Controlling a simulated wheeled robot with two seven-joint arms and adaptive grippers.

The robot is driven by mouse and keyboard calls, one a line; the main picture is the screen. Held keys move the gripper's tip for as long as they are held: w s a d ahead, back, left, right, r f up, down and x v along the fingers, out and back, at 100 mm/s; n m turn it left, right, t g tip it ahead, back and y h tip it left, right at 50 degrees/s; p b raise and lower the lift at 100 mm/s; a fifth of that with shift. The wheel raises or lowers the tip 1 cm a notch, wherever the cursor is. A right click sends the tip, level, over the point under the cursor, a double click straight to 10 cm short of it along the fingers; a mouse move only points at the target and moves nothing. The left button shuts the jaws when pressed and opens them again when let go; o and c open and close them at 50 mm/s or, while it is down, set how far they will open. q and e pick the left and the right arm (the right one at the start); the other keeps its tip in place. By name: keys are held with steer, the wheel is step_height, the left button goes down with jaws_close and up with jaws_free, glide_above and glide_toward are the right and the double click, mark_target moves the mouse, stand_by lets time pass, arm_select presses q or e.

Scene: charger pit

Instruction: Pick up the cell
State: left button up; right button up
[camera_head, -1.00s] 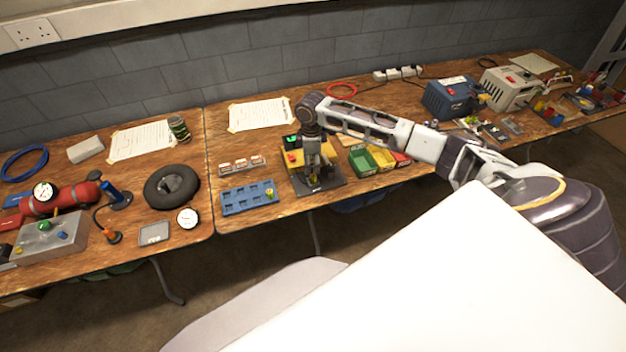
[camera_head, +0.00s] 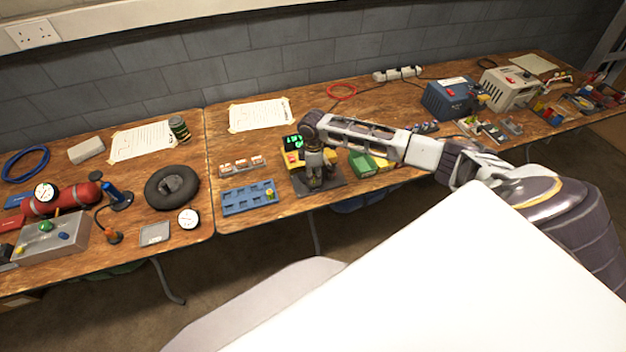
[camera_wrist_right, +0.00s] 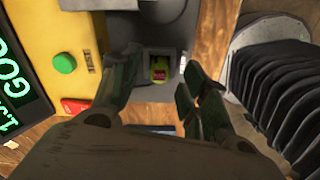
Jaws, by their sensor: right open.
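A small cell (camera_wrist_right: 159,68), yellow-green with a red part, sits in a slot of the grey-black base of a yellow tester (camera_wrist_right: 65,35). The tester (camera_head: 292,160) stands near the table's front edge in the head view. My right gripper (camera_wrist_right: 158,88) is open, its dark fingers on either side of the cell with gaps. Whether a fingertip touches it is unclear. In the head view my right gripper (camera_head: 315,183) is above the tester's base and hides the cell. My left gripper is not in view.
The tester's display (camera_wrist_right: 15,80) shows green "GOO…" lettering, with a green button (camera_wrist_right: 63,63) beside it. A blue tray (camera_head: 235,207) holding one small item is left of the tester. Green bins (camera_head: 362,164) stand to its right, partly behind my arm.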

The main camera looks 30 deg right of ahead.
steer(key=shift+f, duration=0.85)
jaws_close()
